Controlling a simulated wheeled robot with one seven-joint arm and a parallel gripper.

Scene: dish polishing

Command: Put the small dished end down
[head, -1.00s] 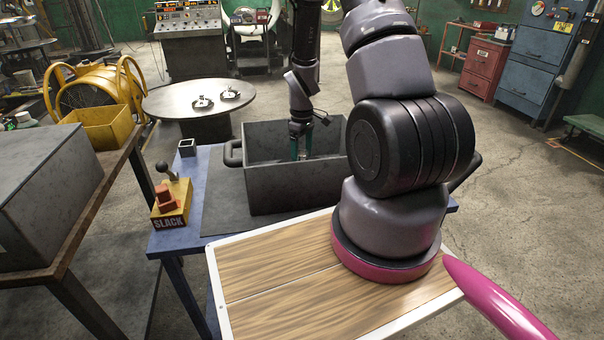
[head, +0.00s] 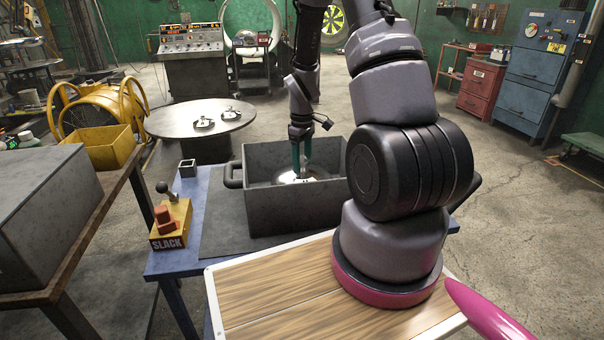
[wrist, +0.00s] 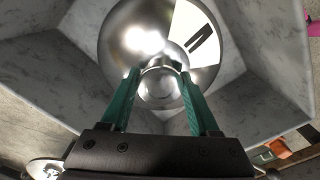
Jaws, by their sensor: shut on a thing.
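The small dished end (wrist: 125,45) is a shiny round metal piece with a white patch and a dark mark on one side. In the wrist view my gripper (wrist: 160,88) has its two green fingers shut on the round boss at its near edge. In the head view the dished end (head: 290,177) shows as a bright disc inside the grey bin (head: 295,212), below the bin's rim. My gripper (head: 302,168) reaches down into the bin from above. The bin floor under the piece is hidden by the front wall.
The bin stands on a dark mat (head: 222,225) on a blue table (head: 180,258). A yellow SLACK box with a lever (head: 172,222) and a small square cup (head: 187,168) stand to its left. A round table (head: 165,122) behind holds two small metal fixtures (head: 203,123).

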